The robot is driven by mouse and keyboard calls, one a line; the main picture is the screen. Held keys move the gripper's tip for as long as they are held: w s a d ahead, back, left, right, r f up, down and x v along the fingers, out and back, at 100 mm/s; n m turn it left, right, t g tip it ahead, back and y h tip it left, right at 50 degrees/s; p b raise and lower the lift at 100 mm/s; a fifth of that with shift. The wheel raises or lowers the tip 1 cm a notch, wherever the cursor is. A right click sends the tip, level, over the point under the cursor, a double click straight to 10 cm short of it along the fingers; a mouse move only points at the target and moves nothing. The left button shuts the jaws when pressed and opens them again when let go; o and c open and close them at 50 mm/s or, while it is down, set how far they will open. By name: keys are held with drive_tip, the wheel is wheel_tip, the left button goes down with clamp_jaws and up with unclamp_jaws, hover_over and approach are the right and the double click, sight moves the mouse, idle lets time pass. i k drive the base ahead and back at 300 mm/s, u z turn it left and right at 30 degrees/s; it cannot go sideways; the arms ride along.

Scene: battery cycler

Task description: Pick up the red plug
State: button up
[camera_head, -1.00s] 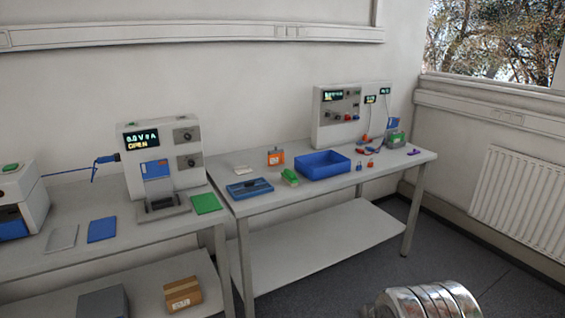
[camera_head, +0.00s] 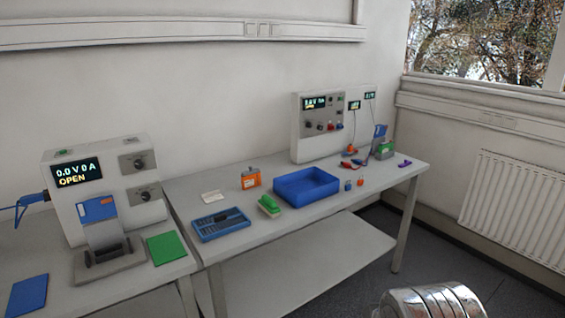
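A small red piece (camera_head: 347,163), which looks like the red plug, lies on the right bench in front of the panel instrument (camera_head: 312,145). A dark blue piece and thin leads lie close beside it; at this size I cannot tell exactly where each ends. Red and dark sockets or knobs show on the instrument's front. A rounded metal part of my arm (camera_head: 432,303) shows at the bottom right, in front of the bench. My gripper's fingers are not in view.
The right bench (camera_head: 262,228) also holds a blue tray (camera_head: 306,203), an orange-and-grey block (camera_head: 250,178), a green item (camera_head: 269,206), a blue case (camera_head: 222,224) and a green-and-grey device (camera_head: 385,150). The left bench holds a cycler (camera_head: 108,165). Dark floor shows at the lower right.

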sight(345, 164)
drive_tip(key=z, duration=0.25)
drive_tip(key=i, duration=1.6)
drive_tip(key=z, duration=0.3)
